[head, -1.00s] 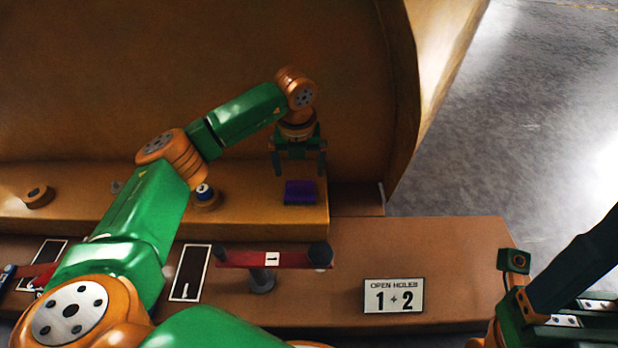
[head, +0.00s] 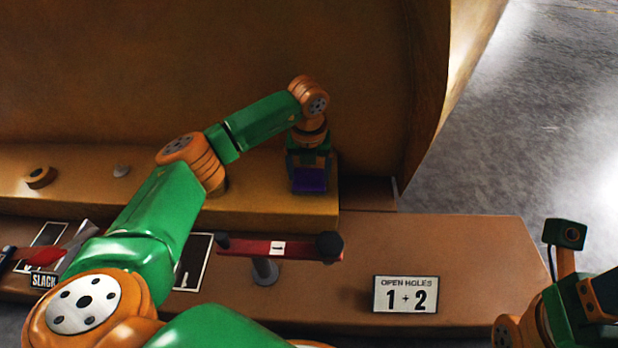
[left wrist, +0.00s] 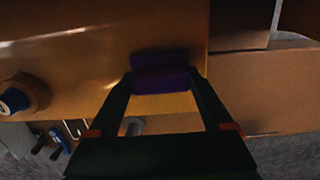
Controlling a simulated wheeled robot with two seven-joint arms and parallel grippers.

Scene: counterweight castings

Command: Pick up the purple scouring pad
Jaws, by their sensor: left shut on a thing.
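The purple scouring pad (head: 309,181) is at the right end of the raised brown ledge in the head view. My left gripper (head: 308,172) is down over it and shut on it, with a finger at each side. In the left wrist view the pad (left wrist: 160,75) lies between the fingertips of the left gripper (left wrist: 163,78). I cannot tell whether the pad touches the ledge. My right arm shows at the lower right of the head view, but the fingertips of its gripper are not visible.
The ledge (head: 258,207) also bears an orange-brown round part (head: 40,177) and a small grey knob (head: 121,171).

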